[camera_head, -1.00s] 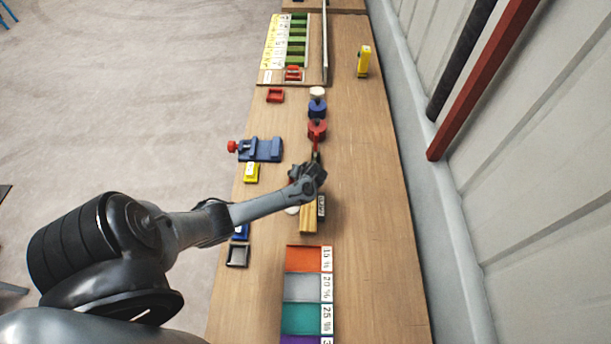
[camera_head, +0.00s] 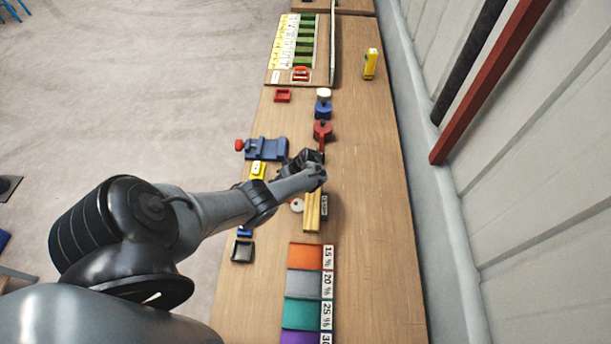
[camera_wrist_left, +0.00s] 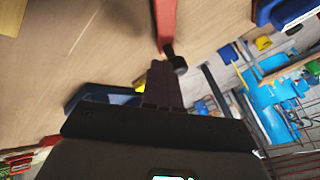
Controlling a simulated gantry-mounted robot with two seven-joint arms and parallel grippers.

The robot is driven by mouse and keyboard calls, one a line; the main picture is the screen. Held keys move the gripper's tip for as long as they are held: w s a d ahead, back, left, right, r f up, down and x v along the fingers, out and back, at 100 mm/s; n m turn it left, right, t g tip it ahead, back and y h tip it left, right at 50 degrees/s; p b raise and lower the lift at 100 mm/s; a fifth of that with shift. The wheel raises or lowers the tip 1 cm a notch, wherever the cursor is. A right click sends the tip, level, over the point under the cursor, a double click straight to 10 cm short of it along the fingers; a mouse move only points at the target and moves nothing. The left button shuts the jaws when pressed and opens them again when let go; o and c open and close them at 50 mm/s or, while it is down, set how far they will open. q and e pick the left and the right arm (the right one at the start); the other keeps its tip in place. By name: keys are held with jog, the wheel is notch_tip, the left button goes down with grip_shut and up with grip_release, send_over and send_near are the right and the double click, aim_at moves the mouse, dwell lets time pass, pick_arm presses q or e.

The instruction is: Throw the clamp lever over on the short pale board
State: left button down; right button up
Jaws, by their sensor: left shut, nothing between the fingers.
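A red lever (camera_wrist_left: 165,22) shows at the top of the left wrist view, with a dark knob (camera_wrist_left: 176,64) at its lower end. In the head view a red bar (camera_head: 321,146) runs from a red round piece (camera_head: 323,130) toward my left gripper (camera_head: 308,157). My left gripper also shows in the wrist view (camera_wrist_left: 163,66); it is shut and empty, its tips close beside the knob. I cannot tell whether they touch. A short pale board (camera_head: 313,211) lies nearer me, partly hidden by my left arm. My right gripper is out of view.
A blue vise-like block (camera_head: 268,149) and a yellow block (camera_head: 258,170) are left of the gripper. Coloured trays (camera_head: 305,285) lie nearer me. A yellow upright piece (camera_head: 370,64) stands farther off.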

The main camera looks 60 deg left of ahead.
pick_arm(q)
jog(key=s+n+h, duration=0.1)
jog(key=n, duration=0.1)
jog(key=s+d+n+g+h, duration=0.1)
jog(key=s+n, duration=0.1)
jog(key=shift+s+d+h, duration=0.2)
jog(key=shift+s+h, duration=0.05)
jog(key=shift+h, duration=0.05)
jog(key=shift+s+d+n+h, duration=0.35)
jog(key=shift+s+n, duration=0.05)
jog(key=shift+n, duration=0.35)
jog(key=shift+s+d+n+h, duration=0.35)
jog(key=shift+s+n, duration=0.05)
jog(key=shift+n, duration=0.35)
jog(key=shift+s+d, duration=0.1)
jog(key=shift+w+a+f+b, duration=0.15)
jog(key=shift+w+a+b, duration=0.2)
jog(key=shift+b, duration=0.35)
jog(key=shift+w+a+b, duration=0.9)
jog(key=shift+w, duration=0.25)
jog(key=p+v, duration=0.1)
jog(key=v, duration=0.9)
jog(key=shift+w+r, duration=0.2)
jog(key=shift+w, duration=0.05)
